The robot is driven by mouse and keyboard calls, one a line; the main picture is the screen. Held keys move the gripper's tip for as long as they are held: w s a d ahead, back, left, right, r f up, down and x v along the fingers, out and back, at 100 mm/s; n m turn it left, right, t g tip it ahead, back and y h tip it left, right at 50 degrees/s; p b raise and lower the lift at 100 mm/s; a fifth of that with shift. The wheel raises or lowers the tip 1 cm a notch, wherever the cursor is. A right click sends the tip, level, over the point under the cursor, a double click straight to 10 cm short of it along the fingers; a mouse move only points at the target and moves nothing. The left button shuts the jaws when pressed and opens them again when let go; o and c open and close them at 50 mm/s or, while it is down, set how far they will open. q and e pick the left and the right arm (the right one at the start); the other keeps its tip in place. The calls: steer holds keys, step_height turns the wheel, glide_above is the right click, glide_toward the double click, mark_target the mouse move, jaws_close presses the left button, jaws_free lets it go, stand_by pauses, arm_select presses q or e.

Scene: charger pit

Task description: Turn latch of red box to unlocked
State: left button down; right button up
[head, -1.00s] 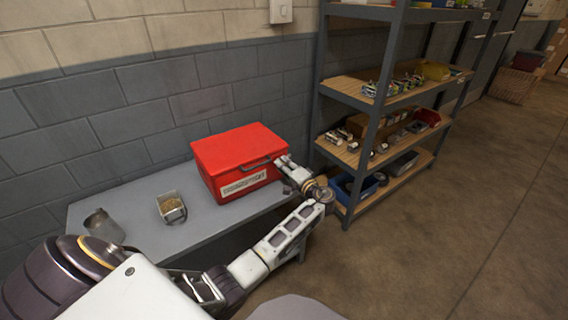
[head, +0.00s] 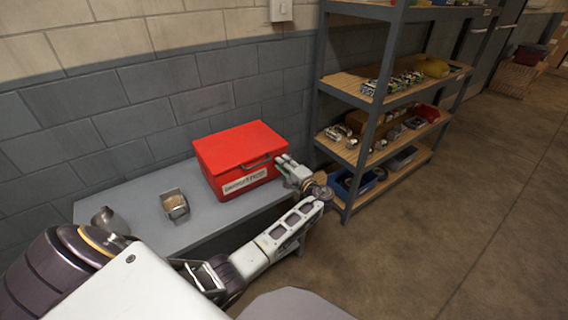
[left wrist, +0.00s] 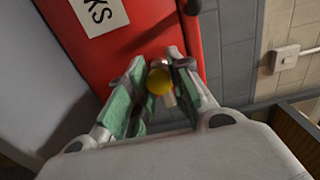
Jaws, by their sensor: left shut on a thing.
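The red box (head: 238,150) sits with its lid shut on the grey bench. A dark handle (head: 256,163) and a white label show on its front. My left gripper (head: 285,164) is at the box's right front corner. In the left wrist view, the green-padded fingers (left wrist: 156,68) are shut around the latch's small yellow knob (left wrist: 159,81), close to the red box wall (left wrist: 130,45). The rest of the latch is mostly hidden by the fingers, so I cannot tell its angle. My right gripper is not in view.
The grey bench (head: 140,200) stands against the block wall. A small bin (head: 175,205) of brownish contents and a metal cup (head: 108,220) stand left of the box. A loaded shelf rack (head: 365,150) stands close right of my left gripper.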

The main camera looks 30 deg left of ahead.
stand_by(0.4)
arm_select(q)
steer(key=c, duration=1.3)
jaws_free()
steer(key=shift+d, duration=0.15)
steer(key=shift+v, duration=5.9)
steer(key=shift+f, duration=0.1)
